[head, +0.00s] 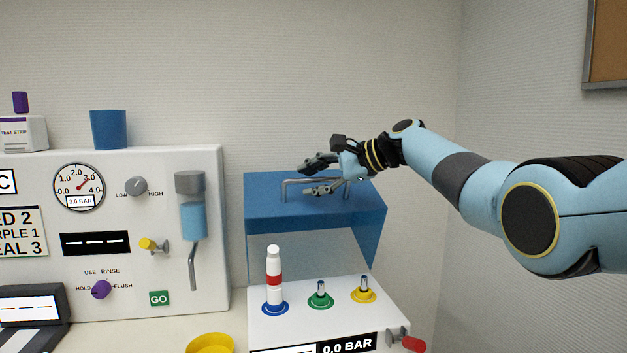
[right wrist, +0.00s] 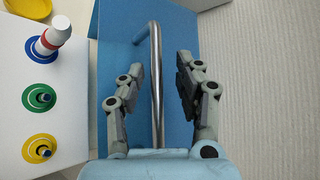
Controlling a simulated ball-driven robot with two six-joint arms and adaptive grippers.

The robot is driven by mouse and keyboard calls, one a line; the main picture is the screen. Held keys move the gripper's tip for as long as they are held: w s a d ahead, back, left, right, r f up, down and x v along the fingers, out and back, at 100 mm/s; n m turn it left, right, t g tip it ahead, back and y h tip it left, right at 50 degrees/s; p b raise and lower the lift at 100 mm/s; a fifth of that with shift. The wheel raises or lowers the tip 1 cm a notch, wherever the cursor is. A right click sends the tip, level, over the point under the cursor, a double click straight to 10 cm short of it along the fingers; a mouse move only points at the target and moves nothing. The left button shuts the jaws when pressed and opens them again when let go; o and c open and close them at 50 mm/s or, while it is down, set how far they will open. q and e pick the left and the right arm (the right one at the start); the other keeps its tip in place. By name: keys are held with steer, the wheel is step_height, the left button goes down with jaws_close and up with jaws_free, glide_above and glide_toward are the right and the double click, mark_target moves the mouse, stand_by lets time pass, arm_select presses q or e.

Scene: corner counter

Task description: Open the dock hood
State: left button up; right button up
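The dock hood (head: 262,219) is a blue cover with a clear front, standing over the back of the white dock (head: 300,318). A metal bar handle (head: 299,181) is on the hood's top. My right gripper (head: 309,176) is at the handle, coming in from the right. In the right wrist view the handle (right wrist: 156,75) runs between the two spread fingers of my right gripper (right wrist: 160,75), with gaps at both sides. The blue hood top (right wrist: 112,92) shows beneath. My left gripper is not in view.
A white bottle with a red band (head: 274,279) stands on the dock's blue port. Green (head: 320,300) and yellow (head: 363,296) ports are beside it. A red-tipped lever (head: 411,344) sticks out at the dock's right. A white control panel (head: 120,190) stands left.

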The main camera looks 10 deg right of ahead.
steer(key=v, duration=1.2)
